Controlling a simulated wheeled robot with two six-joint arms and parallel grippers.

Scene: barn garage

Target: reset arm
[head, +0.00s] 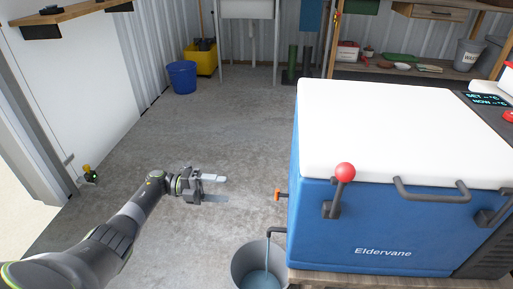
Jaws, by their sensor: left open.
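My left gripper (215,188) is at the end of my left arm, which comes in from the lower left. Its two fingers point right and are apart, with nothing between them. It hangs over the bare concrete floor, left of the blue cooler (375,230) and touching nothing. My right gripper does not show in the head view.
The cooler has a white lid (400,125), a red-knobbed lever (344,172) and an orange-tipped spout. A grey bucket (240,268) stands beside it. A blue bucket (182,77) and a yellow bucket (207,62) stand at the back. Shelves (400,75) line the back right. The middle floor is clear.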

